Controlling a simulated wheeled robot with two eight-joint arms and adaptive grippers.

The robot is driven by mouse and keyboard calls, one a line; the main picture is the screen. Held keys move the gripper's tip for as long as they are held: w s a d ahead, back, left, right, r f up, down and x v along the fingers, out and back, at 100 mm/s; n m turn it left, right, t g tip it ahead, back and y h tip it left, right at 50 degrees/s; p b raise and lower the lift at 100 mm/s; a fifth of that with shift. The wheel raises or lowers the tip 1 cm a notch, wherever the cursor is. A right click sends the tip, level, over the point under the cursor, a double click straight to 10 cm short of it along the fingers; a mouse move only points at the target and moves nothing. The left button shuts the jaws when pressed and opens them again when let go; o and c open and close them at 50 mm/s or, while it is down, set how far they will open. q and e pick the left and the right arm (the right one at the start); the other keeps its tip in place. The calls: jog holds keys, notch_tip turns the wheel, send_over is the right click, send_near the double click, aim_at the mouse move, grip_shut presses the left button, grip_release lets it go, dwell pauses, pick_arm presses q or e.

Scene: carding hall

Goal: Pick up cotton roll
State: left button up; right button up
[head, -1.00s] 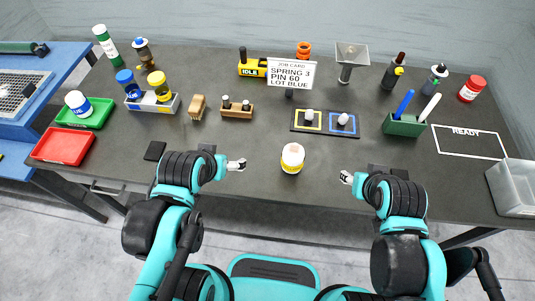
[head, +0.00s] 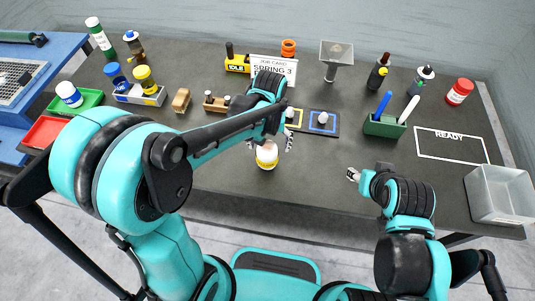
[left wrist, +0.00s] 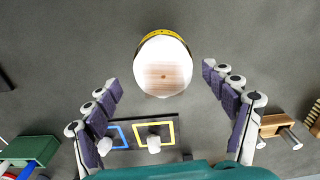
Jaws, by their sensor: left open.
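The cotton roll, a white cylinder with a yellow band (head: 267,155), stands upright on the dark table near its front middle. In the left wrist view its round top with a brown centre patch (left wrist: 162,75) lies ahead, between the fingertip ends. My left gripper (head: 270,142) is open above and around the roll, one finger on each side. In the left wrist view the fingers (left wrist: 160,80) are spread, with gaps to the roll. My right gripper (head: 353,174) is at the front edge, right of the roll; its jaws are too small to read.
A mat with yellow and blue squares (head: 324,130) holds two small pale pieces behind the roll. A green pen holder (head: 385,127), a READY outline (head: 452,158) and a clear bin (head: 500,195) are on the right. A job card (head: 275,66) stands behind, partly covered by my left arm.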

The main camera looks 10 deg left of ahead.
pick_arm(q)
jog(key=f+b, duration=0.1)
jog(key=f, duration=0.1)
jog(key=f+b, duration=0.1)
jog(key=f, duration=0.2)
jog(key=f+b, duration=0.1)
jog(key=f, duration=0.1)
jog(key=shift+s+a+f, duration=0.2)
jog(key=shift+s+a, duration=0.05)
jog(key=shift+s, duration=0.05)
jog(key=c, duration=1.2)
